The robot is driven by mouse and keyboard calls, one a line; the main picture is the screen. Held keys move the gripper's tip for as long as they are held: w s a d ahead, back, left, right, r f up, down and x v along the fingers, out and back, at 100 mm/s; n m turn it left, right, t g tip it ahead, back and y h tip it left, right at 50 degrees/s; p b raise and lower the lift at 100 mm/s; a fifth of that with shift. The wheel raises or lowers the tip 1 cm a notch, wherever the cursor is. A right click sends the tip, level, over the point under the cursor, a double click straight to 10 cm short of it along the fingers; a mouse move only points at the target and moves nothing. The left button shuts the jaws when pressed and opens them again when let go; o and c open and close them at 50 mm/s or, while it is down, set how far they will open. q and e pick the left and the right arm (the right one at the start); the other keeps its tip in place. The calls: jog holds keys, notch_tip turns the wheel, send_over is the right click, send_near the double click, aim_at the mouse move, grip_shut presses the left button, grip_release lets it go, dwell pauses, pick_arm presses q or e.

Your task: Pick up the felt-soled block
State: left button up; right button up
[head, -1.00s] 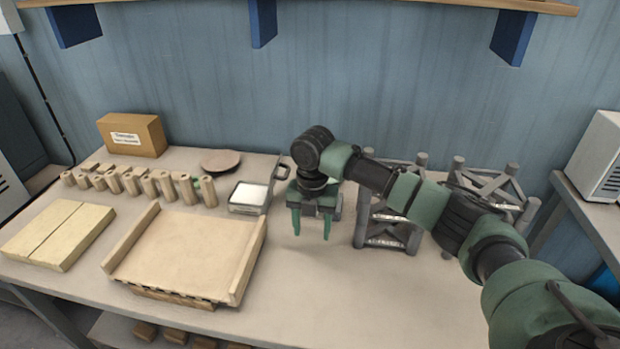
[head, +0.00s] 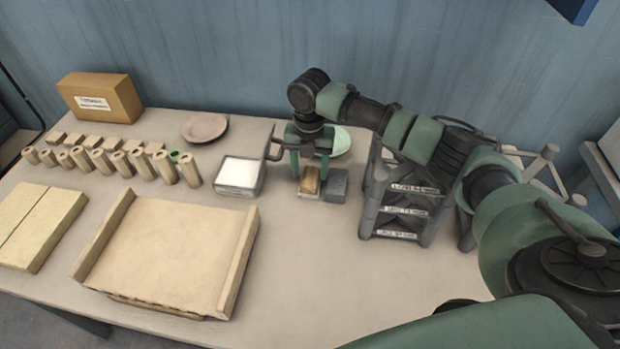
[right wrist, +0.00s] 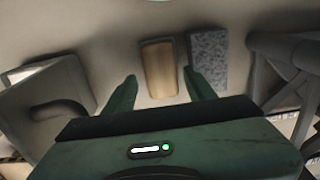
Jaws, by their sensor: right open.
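A small wooden block (head: 310,181) with a brown top and a paler lower edge stands on the table; I take it for the felt-soled block, though its underside is hidden. My right gripper (head: 309,170) is open above it, with a finger to either side in the head view. In the right wrist view the wooden block (right wrist: 158,68) shows just beyond and between the open fingertips of the right gripper (right wrist: 160,77). Nothing is held. My left gripper is not in view.
A grey speckled block (head: 337,186) stands close right of the wooden block, near the right finger. A handled tray with a white pad (head: 254,188) is to the left. A dark rack (head: 400,240) stands to the right.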

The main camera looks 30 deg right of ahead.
aim_at(310, 175)
notch_tip(310, 175, down, 4)
jog(key=shift+d+f+p, duration=0.1)
jog(key=shift+f+p, duration=0.05)
jog(key=shift+p, duration=0.2)
jog(key=c, duration=1)
jog(key=shift+c, duration=0.2)
notch_tip(310, 175, up, 20)
jog(key=b, duration=0.2)
